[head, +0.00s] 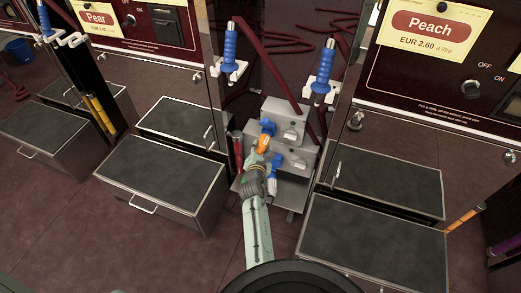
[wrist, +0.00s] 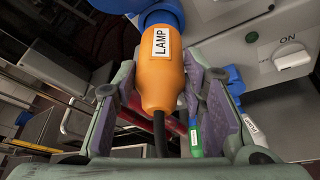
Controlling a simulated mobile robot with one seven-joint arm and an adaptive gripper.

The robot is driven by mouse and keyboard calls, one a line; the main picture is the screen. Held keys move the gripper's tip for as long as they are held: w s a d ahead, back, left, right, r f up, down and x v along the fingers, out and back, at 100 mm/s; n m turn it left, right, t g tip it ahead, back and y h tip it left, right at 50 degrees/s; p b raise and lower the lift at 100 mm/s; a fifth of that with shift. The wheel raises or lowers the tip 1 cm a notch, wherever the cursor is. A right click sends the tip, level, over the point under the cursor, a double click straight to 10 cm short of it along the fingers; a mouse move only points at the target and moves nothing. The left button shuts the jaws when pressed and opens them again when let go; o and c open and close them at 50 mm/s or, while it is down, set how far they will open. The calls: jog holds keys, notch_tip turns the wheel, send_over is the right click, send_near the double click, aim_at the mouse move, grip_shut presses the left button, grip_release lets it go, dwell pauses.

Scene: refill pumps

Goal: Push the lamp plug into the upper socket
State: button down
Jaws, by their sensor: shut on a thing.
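The orange lamp plug (wrist: 160,70), labelled LAMP, sits between the fingers of my gripper (wrist: 158,85), which is shut on it. Its black cable hangs from its near end. Its far end meets the blue upper socket (wrist: 160,13); no pins show, and I cannot tell how deep it sits. In the head view the plug (head: 263,142) is just below the upper socket (head: 268,127) on the grey socket box (head: 290,127), with my gripper (head: 258,152) at it. A second blue socket (head: 276,160) is on the lower box, partly hidden by my gripper.
In the wrist view a white switch (wrist: 292,60) marked ON is right of the plug. A blue labelled plug (wrist: 247,125) and a green-labelled one (wrist: 195,138) hang below. Blue nozzles (head: 230,47) hang above the boxes. Dark-topped drawers (head: 160,175) stand either side.

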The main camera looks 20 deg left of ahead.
jog(key=shift+w, duration=0.95)
jog(key=c, duration=0.9)
grip_release()
jog(key=shift+c, duration=0.2)
jog(key=shift+s, duration=0.1)
jog(key=shift+s+d, duration=0.1)
jog(key=shift+s, duration=0.2)
jog(key=v, duration=1.1)
